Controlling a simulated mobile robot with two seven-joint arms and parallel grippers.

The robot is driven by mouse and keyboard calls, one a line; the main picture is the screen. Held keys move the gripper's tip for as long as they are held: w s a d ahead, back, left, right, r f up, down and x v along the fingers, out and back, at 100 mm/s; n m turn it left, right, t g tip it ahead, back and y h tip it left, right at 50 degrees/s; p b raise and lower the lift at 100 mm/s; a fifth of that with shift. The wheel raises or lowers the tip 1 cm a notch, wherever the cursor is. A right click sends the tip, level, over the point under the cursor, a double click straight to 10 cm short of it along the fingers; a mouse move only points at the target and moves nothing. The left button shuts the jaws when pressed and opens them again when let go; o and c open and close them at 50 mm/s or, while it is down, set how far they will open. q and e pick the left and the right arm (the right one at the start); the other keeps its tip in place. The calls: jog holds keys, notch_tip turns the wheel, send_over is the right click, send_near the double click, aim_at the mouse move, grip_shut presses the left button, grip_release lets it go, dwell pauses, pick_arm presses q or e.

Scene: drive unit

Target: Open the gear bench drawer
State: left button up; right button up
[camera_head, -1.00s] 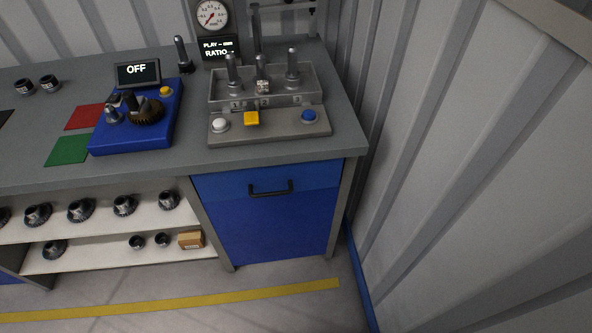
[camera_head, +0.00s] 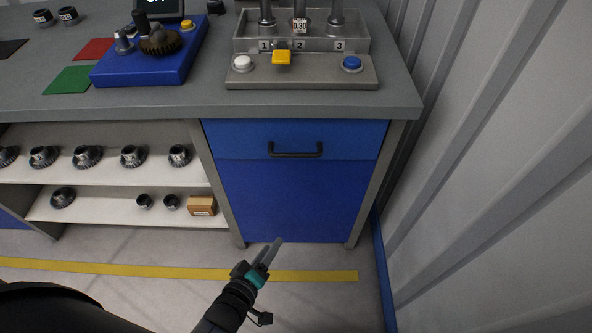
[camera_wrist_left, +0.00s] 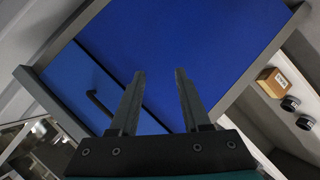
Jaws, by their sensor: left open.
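The gear bench drawer (camera_head: 230,141) is a blue front under the right end of the grey worktop, and it is closed. Its black bar handle (camera_head: 295,154) is at its middle. In the left wrist view the drawer front (camera_wrist_left: 96,84) lies tilted at the left, with the handle (camera_wrist_left: 98,103) left of the fingers. My left gripper (camera_head: 272,252) is below and in front of the handle, near the foot of the blue cabinet in the picture. In the left wrist view my left gripper (camera_wrist_left: 160,75) is open and empty, apart from the handle. My right gripper is not in view.
A darker blue panel (camera_head: 290,200) fills the cabinet below the drawer. White shelves (camera_head: 110,205) with gears and a small brown box (camera_head: 201,206) stand to the left. A corrugated wall (camera_head: 490,150) closes off the right. The floor in front has a yellow line (camera_head: 150,270).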

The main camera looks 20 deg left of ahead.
pick_arm(q)
jog(key=w+r+n+t+b, duration=0.4)
jog(key=r+b, duration=0.1)
jog(key=r, duration=0.1)
jog(key=n+t+h+b, duration=0.1)
jog(key=n+t+b, duration=0.1)
jog(key=t+b, duration=0.1)
send_near(296, 155)
jog(key=shift+f+b+x, duration=0.15)
jog(key=shift+b+x, duration=0.95)
jog(key=shift+x, duration=1.45)
jog(key=shift+f+b+x, duration=0.15)
jog(key=shift+b+x, duration=0.95)
jog(key=shift+x, duration=1.45)
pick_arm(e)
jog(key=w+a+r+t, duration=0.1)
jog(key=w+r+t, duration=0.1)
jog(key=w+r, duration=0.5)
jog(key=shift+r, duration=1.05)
pick_arm(q)
jog(key=shift+w+a, duration=0.1)
grip_shut()
